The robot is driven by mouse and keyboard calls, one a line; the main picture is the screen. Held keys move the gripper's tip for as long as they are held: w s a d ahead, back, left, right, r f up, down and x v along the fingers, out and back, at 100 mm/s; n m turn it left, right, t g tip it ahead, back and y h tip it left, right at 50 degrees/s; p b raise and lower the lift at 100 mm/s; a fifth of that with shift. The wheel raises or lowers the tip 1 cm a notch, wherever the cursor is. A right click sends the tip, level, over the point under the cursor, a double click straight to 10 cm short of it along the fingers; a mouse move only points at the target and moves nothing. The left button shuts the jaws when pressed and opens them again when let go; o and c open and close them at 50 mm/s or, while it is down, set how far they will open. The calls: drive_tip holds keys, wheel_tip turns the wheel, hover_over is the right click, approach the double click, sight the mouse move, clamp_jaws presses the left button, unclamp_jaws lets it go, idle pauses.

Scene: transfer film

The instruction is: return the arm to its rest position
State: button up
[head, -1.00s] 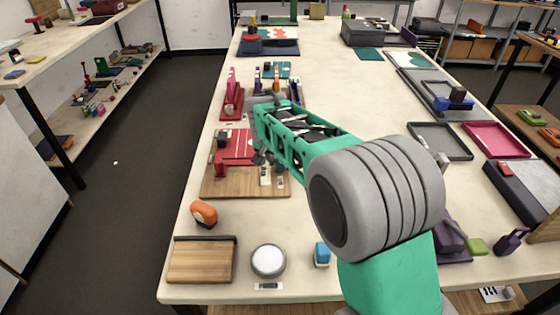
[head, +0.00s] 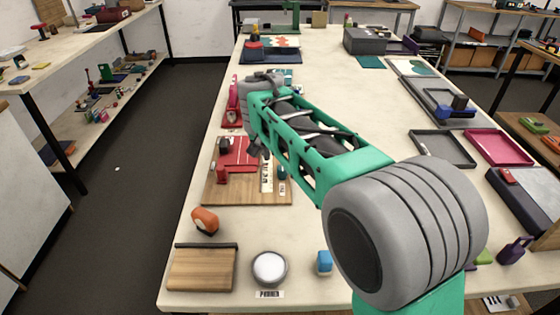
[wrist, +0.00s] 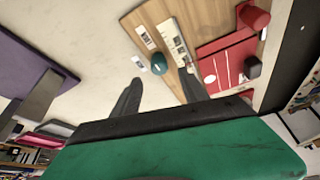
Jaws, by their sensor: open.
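My arm reaches over the long cream table (head: 330,110), its green forearm pointing to the back left. My gripper (wrist: 160,82) is open in the wrist view, its two dark fingers apart with nothing between them. In the head view the forearm and wrist largely hide it, above the wooden board's far edge. The wooden board (head: 225,192) carries a red plate (head: 238,152), a pale strip (head: 267,178) and a small dark green knob (head: 282,173). In the wrist view the knob (wrist: 159,63) and strip (wrist: 176,42) lie just beyond the fingertips.
A grey tray (head: 442,150) and a pink tray (head: 498,148) lie at right. The middle of the table is clear.

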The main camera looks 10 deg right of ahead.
idle(0.3)
drive_tip(key=s+f+n, duration=0.1)
drive_tip(key=s, duration=0.6)
drive_tip(key=s+d+f+n+y+p, duration=0.1)
drive_tip(key=s+f+n, duration=0.1)
drive_tip(key=s, duration=0.5)
drive_tip(key=s+f+n+y, duration=0.1)
drive_tip(key=s+f+n, duration=0.1)
drive_tip(key=s, duration=0.6)
drive_tip(key=shift+d+f+g, duration=0.2)
drive_tip(key=shift+d+g, duration=0.05)
drive_tip(key=shift+g, duration=0.05)
drive_tip(key=shift+s+f+n, duration=0.2)
drive_tip(key=shift+f+n, duration=0.05)
drive_tip(key=shift+n, duration=0.05)
